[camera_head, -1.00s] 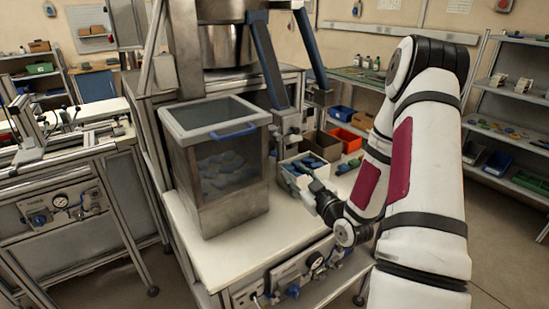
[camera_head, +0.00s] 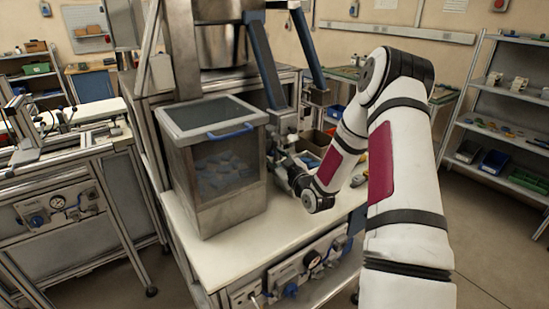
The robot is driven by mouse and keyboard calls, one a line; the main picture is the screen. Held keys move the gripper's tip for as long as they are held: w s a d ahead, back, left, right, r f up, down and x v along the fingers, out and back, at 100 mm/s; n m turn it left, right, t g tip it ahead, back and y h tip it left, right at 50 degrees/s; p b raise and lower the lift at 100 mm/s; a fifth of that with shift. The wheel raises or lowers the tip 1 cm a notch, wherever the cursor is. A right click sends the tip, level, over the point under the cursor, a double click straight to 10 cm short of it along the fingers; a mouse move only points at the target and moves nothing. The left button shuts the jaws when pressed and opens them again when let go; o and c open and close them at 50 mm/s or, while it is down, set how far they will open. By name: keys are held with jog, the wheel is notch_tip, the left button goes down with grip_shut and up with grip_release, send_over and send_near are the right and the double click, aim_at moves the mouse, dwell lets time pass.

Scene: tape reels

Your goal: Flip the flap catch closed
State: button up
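I cannot make out the flap catch for sure. A clear-walled box (camera_head: 218,165) with a grey rim and a blue handle (camera_head: 230,131) stands upright on the white worktop, with grey-blue pieces inside. My gripper (camera_head: 279,160) is just right of the box, close to a grey metal fitting (camera_head: 286,125) at the lower end of a blue strut. The gripper is small, dark and partly hidden by my wrist. Whether its fingers are open or shut, or touch the fitting, I cannot tell.
The white worktop (camera_head: 250,225) is clear in front of the box. Behind my arm are partly hidden parts bins (camera_head: 314,140). A steel hopper (camera_head: 222,45) and blue struts (camera_head: 263,60) rise behind the box. A shelf rack (camera_head: 500,120) stands at the right.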

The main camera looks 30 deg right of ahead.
jog(key=shift+c, duration=0.4)
grip_shut()
jog(key=shift+a+r, duration=0.1)
jog(key=shift+a, duration=0.05)
jog(key=shift+s+a+r+m+g+y+p, duration=0.15)
jog(key=shift+a+r+m+p, duration=0.3)
jog(key=shift+m+p, duration=0.55)
jog(key=shift+w+a+r+m+g+y+p, duration=0.1)
jog(key=shift+a+r+m+p, duration=0.3)
jog(key=shift+m, duration=1)
jog(key=shift+s+a+r+m+g+y+p, duration=0.1)
jog(key=shift+a+r+m+g+p, duration=0.1)
jog(key=shift+a+m+p, duration=0.65)
jog(key=shift+d+m, duration=0.2)
jog(key=shift+m, duration=0.15)
jog(key=shift+o, duration=0.4)
grip_release()
